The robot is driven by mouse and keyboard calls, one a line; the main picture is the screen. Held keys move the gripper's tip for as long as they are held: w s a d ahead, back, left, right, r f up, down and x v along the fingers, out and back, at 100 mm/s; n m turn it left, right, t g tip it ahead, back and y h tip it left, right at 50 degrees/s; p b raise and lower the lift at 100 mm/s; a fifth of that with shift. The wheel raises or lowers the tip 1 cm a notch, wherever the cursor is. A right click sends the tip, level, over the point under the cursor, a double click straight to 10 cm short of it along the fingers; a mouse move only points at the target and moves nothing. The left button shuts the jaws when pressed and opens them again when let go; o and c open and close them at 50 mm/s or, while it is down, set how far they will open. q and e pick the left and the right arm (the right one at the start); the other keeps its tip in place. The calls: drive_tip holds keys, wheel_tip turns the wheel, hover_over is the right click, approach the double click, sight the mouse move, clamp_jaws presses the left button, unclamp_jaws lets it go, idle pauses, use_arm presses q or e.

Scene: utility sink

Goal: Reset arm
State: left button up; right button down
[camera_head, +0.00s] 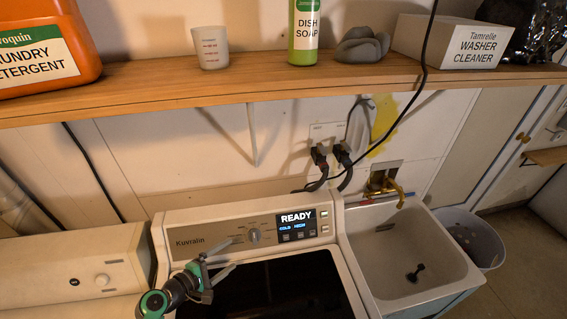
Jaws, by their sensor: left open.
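My left gripper (226,256) is open and empty. The washer's dark lid (290,285) looks closed. My right gripper is not in view.
A wooden shelf (240,88) above holds a detergent jug (45,45), a measuring cup (210,47), dish soap (303,32), a grey cloth (362,46) and a washer cleaner box (445,40). A utility sink (400,250) and basket (472,237) stand right. Cables hang from the wall.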

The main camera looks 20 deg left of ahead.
use_arm(q)
drive_tip(key=w+d+r+m+t+h, duration=0.15)
drive_tip(key=d+r+m, duration=0.35)
drive_tip(key=r, duration=0.7)
drive_tip(key=w+d+r+m+t+h, duration=0.1)
drive_tip(key=w+d+r+m+t, duration=0.15)
drive_tip(key=d+r, duration=0.6)
drive_tip(key=w+d+r+m+t+h, duration=0.1)
drive_tip(key=w+d+r+m+h, duration=0.2)
drive_tip(key=r, duration=1.1)
drive_tip(key=s+d+r+m+t, duration=0.15)
drive_tip(key=s+r+m, duration=0.3)
drive_tip(key=r, duration=0.55)
drive_tip(key=s+d+r+m+t, duration=0.1)
drive_tip(key=s+r+m+t, duration=0.2)
drive_tip(key=s+r, duration=0.5)
drive_tip(key=s+a+r+m+t+y, duration=0.2)
drive_tip(key=s+a+r+t+y, duration=0.2)
drive_tip(key=s+a+r+y, duration=0.1)
wheel_tip(320, 180, up, 4)
drive_tip(key=shift+s+f+t+y, duration=0.25)
drive_tip(key=shift+s+t+y, duration=0.1)
drive_tip(key=shift+s+y, duration=0.6)
